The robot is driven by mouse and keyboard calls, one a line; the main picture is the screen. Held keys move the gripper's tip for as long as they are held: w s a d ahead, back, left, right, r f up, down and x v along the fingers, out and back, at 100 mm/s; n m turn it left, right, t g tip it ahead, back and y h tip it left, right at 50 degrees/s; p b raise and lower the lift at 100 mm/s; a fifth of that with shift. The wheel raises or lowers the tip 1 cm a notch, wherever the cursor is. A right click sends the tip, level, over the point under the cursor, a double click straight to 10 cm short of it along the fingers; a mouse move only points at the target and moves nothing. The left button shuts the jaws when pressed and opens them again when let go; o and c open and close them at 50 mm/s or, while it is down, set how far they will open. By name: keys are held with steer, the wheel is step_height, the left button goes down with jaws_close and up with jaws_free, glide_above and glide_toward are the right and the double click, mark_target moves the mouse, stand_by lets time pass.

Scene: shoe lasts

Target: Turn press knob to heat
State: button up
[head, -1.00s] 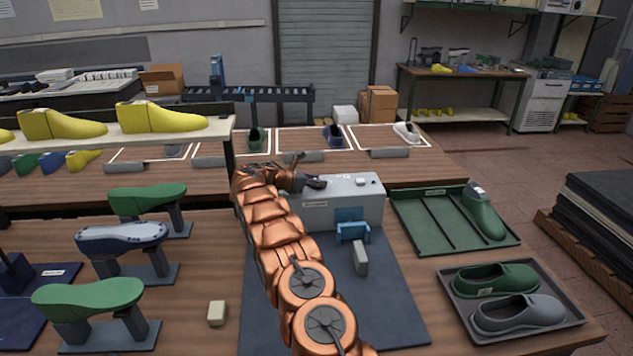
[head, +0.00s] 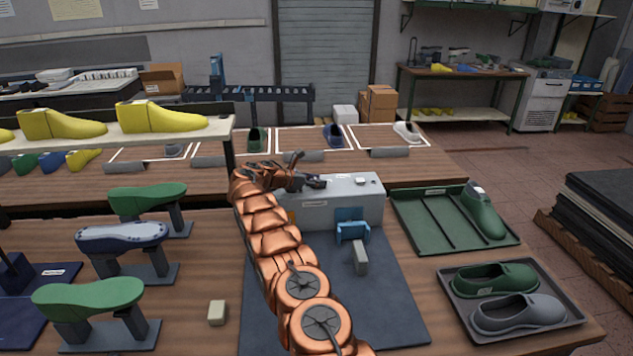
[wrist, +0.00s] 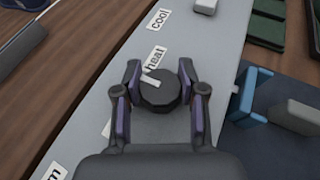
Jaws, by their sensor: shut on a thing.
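The press (head: 345,208) is a grey box at the back of the dark mat, with a blue part on its front. My gripper (head: 312,182) is over the left part of its top. In the wrist view, my gripper (wrist: 160,82) has its two fingers on either side of the round dark knob (wrist: 160,95) and is shut on it. The knob's white pointer mark (wrist: 149,81) points up and left, a little left of the "heat" label (wrist: 155,60). The "cool" label (wrist: 159,20) lies farther up. Another label (wrist: 50,172) is cut off at lower left.
A pale block (head: 360,257) stands in front of the press. A green tray (head: 435,225) and a tray with two shoes (head: 460,318) lie to the right. Several lasts on stands, one green (head: 90,297), are at left. A small pale block (head: 216,312) lies on the table.

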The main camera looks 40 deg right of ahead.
steer(key=o, duration=1.2)
steer(key=shift+c, duration=0.2)
steer(key=v, duration=1.2)
steer(key=shift+d, duration=0.1)
